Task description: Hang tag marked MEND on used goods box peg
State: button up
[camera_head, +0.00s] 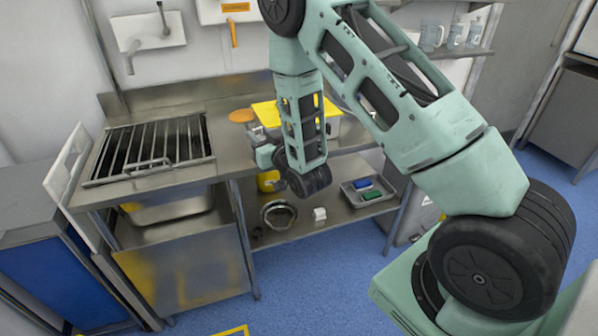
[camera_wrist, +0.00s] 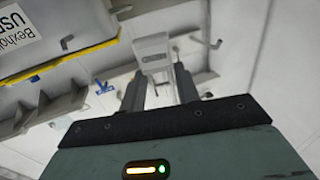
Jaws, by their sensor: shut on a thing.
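My gripper (camera_wrist: 160,82) is shut on a pale tag (camera_wrist: 153,48), which stands out beyond the fingertips in the wrist view. Its marking is too small to read. The used goods box (camera_head: 333,125) is grey with a yellow lid (camera_head: 265,113) and sits on the steel counter. In the wrist view the box (camera_wrist: 75,25) fills the upper left, with a white label reading "USE" in part.
A metal rack (camera_head: 150,148) covers the counter's left part. An orange disc (camera_head: 241,115) lies left of the box. The lower shelf holds a round metal bowl (camera_head: 278,213), a small white item (camera_head: 320,213) and a tray (camera_head: 358,198) with blue and green pieces.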

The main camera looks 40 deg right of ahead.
jog(key=s+d+f+b, duration=0.2)
jog(key=d+f+b, duration=0.2)
jog(key=f+b, duration=0.15)
jog(key=s+d+b, duration=0.1)
jog(key=s+d, duration=0.3)
jog(key=d, duration=0.1)
jog(key=shift+w+d+p, duration=0.3)
jog(key=shift+w, duration=1.05)
jog(key=shift+w+d+p, duration=0.25)
jog(key=shift+w+p, duration=0.05)
jog(key=shift+w, duration=1.1)
jog(key=shift+w+d+p, duration=0.3)
jog(key=shift+w, duration=1.05)
jog(key=shift+w+d+f+b, duration=0.15)
jog(key=shift+w+f+b, duration=0.45)
jog(key=shift+b, duration=0.25)
jog(key=o, duration=1)
jog(key=shift+d, duration=0.1)
jog(key=shift+o, duration=0.2)
